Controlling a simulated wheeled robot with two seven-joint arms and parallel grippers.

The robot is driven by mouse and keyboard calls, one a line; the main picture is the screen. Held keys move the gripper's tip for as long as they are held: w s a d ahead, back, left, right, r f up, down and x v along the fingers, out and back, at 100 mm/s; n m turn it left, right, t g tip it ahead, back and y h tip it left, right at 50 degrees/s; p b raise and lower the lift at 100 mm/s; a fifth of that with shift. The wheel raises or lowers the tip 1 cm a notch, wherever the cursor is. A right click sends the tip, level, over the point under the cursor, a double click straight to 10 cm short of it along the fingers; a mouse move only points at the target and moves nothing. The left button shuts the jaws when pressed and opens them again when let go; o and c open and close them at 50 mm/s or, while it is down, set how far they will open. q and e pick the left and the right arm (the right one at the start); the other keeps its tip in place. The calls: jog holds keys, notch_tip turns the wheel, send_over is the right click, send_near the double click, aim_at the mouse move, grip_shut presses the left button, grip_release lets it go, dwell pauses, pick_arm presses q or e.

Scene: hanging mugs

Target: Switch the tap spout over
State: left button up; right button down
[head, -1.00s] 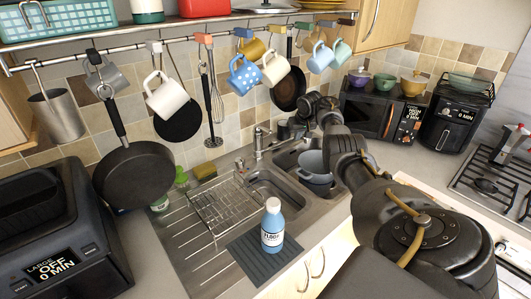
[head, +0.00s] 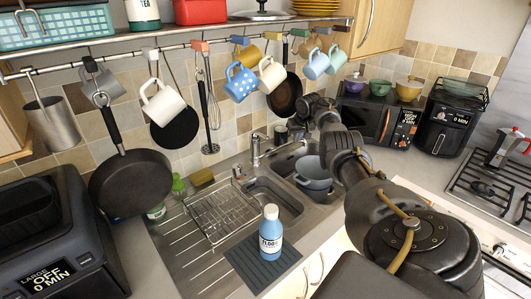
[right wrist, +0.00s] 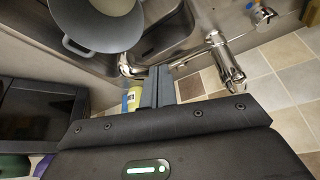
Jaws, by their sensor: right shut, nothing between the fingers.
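The chrome tap (head: 256,150) stands behind the sink, near the wall. In the right wrist view the tap body (right wrist: 222,58) is right of my fingers. Its spout (right wrist: 129,66) seems to run left from the body behind my fingers, and its end shows on their left side, towards the grey pot. My right gripper (right wrist: 161,86) is shut and empty, with its fingers at the spout; I cannot tell whether they touch it. In the head view the right arm reaches over from the right and its fingertips are hard to make out. My left gripper is out of view.
A grey pot (head: 313,172) sits in the right basin. A wire rack (head: 222,210) and a blue bottle (head: 271,232) stand left and in front. Mugs hang on a rail (head: 120,47) above. The microwave (head: 375,125) stands right of the sink.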

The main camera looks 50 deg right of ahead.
notch_tip(320, 180, up, 5)
jog(key=p, duration=0.3)
jog(key=shift+f, duration=0.1)
jog(key=shift+w, duration=0.1)
dwell(0.5)
